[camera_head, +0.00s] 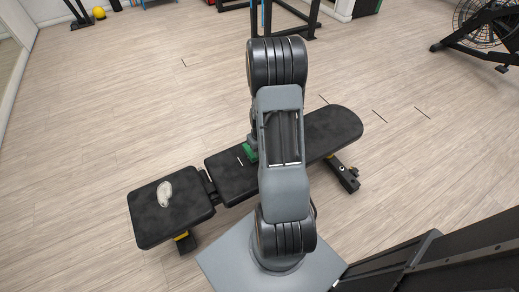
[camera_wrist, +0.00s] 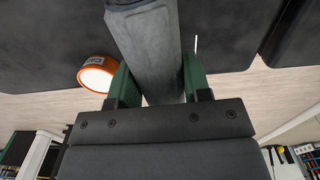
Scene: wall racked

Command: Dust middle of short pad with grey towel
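The short pad (camera_head: 150,222) is the black padded section at the left end of the bench. A pale whitish patch (camera_head: 164,193) lies near its middle; I cannot tell what it is made of. In the wrist view a dark pad that appears to be the short one shows at the right (camera_wrist: 295,38). My gripper (camera_wrist: 158,85) has green fingers closed on both sides of the grey towel (camera_wrist: 150,45), a rolled cloth. In the head view the gripper (camera_head: 250,152) is over the long pad (camera_head: 335,130), mostly hidden by my arm, which hides the towel.
An orange-rimmed round item (camera_wrist: 97,72) with a white face is beside the towel, near the long pad. A thin white mark (camera_head: 239,161) is on the long pad. A dark rack (camera_head: 440,265) stands at lower right. Wood floor left of the bench is clear.

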